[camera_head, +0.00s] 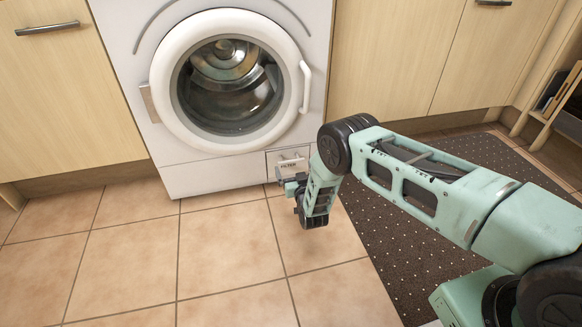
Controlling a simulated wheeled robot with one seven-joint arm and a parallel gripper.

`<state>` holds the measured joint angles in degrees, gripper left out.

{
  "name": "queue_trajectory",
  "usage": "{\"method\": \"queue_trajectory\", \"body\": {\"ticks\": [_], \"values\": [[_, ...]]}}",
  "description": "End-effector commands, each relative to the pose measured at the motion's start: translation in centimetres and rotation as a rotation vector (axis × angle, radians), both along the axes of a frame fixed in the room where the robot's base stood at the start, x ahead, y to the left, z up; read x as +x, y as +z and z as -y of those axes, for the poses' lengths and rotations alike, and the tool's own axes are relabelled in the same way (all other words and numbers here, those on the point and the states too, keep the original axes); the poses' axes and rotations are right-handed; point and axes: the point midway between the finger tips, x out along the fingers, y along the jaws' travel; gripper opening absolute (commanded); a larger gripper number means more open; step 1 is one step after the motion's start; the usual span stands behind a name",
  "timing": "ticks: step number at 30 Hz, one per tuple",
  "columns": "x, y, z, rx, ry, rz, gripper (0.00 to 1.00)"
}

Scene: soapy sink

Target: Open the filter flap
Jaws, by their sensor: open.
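The filter flap (287,166) is a small white panel at the lower right of the washing machine's front, with a handle and the word FILTER on it. It looks shut, but my arm hides part of its right and lower side. My gripper (290,187) is open, low in front of the flap's lower part. I cannot tell whether it touches the flap. The washing machine (175,179) is white, with its round door (165,60) shut.
Pale wooden cabinets (65,100) flank the machine. Tiled floor (130,255) lies clear in front and to the left. A dark dotted mat (395,255) lies under my arm at the right. A small wooden shelf unit (542,125) stands at the far right.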

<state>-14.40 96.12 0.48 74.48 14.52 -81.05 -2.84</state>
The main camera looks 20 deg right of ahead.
Motion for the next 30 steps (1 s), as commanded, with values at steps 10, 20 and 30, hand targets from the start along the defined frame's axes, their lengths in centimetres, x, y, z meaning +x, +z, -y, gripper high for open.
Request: {"method": "queue_trajectory", "body": {"ticks": [10, 20, 30], "values": [[5.0, -0.2, 0.0, 0.001, 0.0, 0.001, 1.0], [5.5, 0.0, 0.0, 0.0, 0.0, -0.001, 1.0], [5.5, 0.0, 0.0, 0.0, 0.001, -0.001, 0.5]]}}
